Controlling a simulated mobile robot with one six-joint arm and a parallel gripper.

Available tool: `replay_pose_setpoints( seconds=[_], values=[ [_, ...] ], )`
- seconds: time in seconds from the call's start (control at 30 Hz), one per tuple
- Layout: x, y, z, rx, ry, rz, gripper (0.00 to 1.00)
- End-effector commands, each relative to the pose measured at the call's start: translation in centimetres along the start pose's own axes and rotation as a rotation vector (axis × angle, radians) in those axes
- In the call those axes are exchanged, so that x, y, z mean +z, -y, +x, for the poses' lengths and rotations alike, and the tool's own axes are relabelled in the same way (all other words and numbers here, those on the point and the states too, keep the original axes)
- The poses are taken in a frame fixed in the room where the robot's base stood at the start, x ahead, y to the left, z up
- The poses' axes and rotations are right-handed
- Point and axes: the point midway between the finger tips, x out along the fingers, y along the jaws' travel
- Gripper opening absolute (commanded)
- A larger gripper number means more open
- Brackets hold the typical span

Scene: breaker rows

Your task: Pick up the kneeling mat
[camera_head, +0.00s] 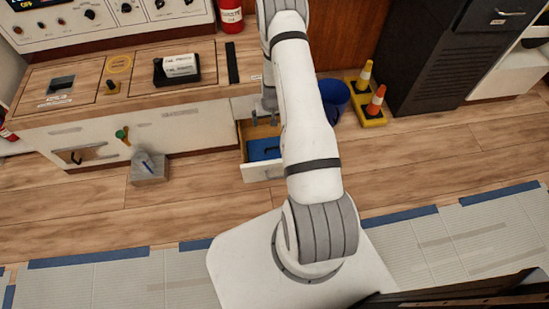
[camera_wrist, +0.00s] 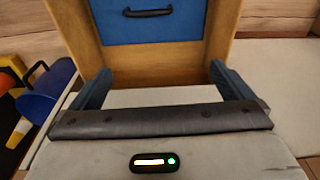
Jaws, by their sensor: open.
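The kneeling mat is a flat blue slab with a black handle (camera_head: 264,149), lying in an open drawer (camera_head: 258,174). My gripper (camera_head: 264,120) is open and empty above the drawer. In the wrist view its two fingers (camera_wrist: 161,72) stand wide apart, one to each side, short of the mat. The near part of the mat shows clearly; its far part is cut off by the frame.
A blue bucket (camera_head: 334,98) and a yellow tray with cones (camera_head: 369,119) stand right of the drawer. A grey box (camera_head: 148,169) stands on the floor to the left. The counter (camera_head: 130,55) is above the drawer. Open wooden floor lies in front.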

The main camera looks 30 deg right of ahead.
Motion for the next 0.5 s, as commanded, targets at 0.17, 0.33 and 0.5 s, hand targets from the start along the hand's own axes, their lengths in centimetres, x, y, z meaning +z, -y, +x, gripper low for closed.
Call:
replay_pose_setpoints(
  seconds=[0.17,0.33,0.5],
  values=[
    [2.8,-1.6,9.1,0.01,0.014,0.024,1.0],
    [3.9,-2.1,12.2,0.015,0.014,0.033,1.0],
    [4.0,-2.1,14.2,0.015,0.014,0.032,1.0]
  ],
)
